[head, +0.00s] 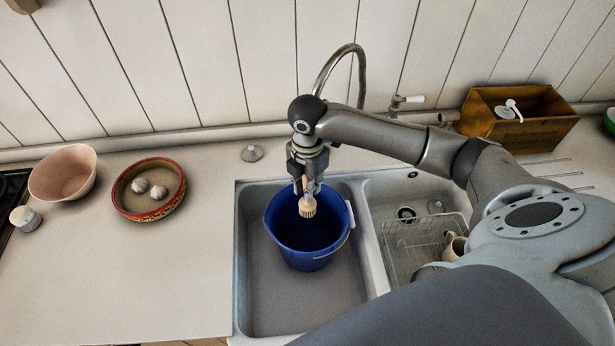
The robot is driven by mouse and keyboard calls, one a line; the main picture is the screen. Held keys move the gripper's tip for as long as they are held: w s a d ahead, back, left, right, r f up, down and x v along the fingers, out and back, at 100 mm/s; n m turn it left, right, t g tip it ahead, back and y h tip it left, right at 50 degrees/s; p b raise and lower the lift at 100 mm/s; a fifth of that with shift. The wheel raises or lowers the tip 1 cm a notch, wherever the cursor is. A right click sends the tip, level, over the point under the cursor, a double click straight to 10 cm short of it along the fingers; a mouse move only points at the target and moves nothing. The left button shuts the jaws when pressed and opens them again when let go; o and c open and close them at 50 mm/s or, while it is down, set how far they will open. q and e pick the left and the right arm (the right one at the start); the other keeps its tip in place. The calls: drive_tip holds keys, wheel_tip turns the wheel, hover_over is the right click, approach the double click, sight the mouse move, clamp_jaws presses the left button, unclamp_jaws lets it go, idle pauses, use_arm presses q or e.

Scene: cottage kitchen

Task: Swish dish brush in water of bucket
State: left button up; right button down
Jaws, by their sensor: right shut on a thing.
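The blue bucket (307,257) stands in the left basin of the sink, and its inside looks dark blue. I cannot make out the water surface. The dish brush (307,208) has a pale wooden head with light bristles pointing down. My right gripper (306,184) is shut on the brush and points down above the bucket's back rim. The brush head shows over the bucket's opening. I cannot tell whether the bristles touch water. My left gripper is not in view.
The sink (247,300) has a second basin with a wire rack (408,250) and a cream mug (454,246). A curved tap (341,54) rises behind the bucket. A wooden box (519,118) stands at right. A pink bowl (63,173) and a red-rimmed dish (149,213) sit at left.

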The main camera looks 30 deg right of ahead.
drive_tip(key=s+d+f+b, duration=0.15)
drive_tip(key=f+b, duration=0.25)
drive_tip(key=f, duration=0.7)
drive_tip(key=d+f+b, duration=0.2)
drive_tip(key=f+b, duration=0.1)
drive_tip(key=f, duration=0.9)
drive_tip(key=w+a+b, duration=0.3)
drive_tip(key=a+b, duration=0.1)
drive_tip(key=a, duration=0.3)
drive_tip(key=s+d, duration=0.3)
drive_tip(key=d, duration=0.4)
drive_tip(key=w+a, duration=0.3)
drive_tip(key=a, duration=0.4)
drive_tip(key=s+d+r+p, duration=0.1)
drive_tip(key=s+d+p, duration=0.1)
drive_tip(key=d+p, duration=0.2)
drive_tip(key=r+p, duration=0.2)
drive_tip(key=r, duration=0.6)
drive_tip(key=r+p, duration=0.2)
drive_tip(key=r, duration=0.7)
drive_tip(key=r+p, duration=0.3)
drive_tip(key=r, duration=0.6)
drive_tip(key=shift+w+a+r, duration=0.2)
drive_tip(key=shift+w+a, duration=0.05)
idle(0.5)
